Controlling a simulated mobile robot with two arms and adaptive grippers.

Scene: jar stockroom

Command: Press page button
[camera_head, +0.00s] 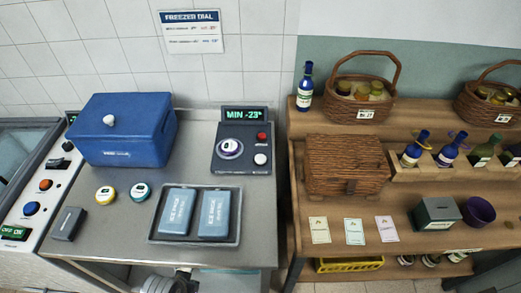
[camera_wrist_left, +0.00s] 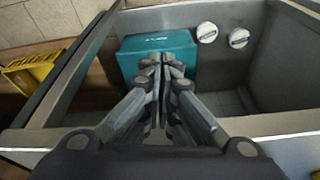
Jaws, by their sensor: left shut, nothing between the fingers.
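No button labelled page can be read. In the head view a dark control box (camera_head: 245,141) with a green display stands on the metal counter; it carries a round dial (camera_head: 230,148), a red button (camera_head: 262,137) and a white button (camera_head: 260,159). A panel at the far left has an orange button (camera_head: 45,185), a blue button (camera_head: 31,208) and a green OFF/ON switch (camera_head: 14,232). My left gripper (camera_wrist_left: 158,62) shows in the wrist view, shut and empty, in front of a teal box (camera_wrist_left: 130,45) in a grey basin. My right gripper is not in view.
The counter also holds a blue cooler (camera_head: 122,140), a tray (camera_head: 160,239) with two ice packs, two round discs and a dark block (camera_head: 68,223). Wooden shelves (camera_head: 400,230) with baskets and bottles stand at right. Two white round pieces (camera_wrist_left: 207,32) lie beside the teal box.

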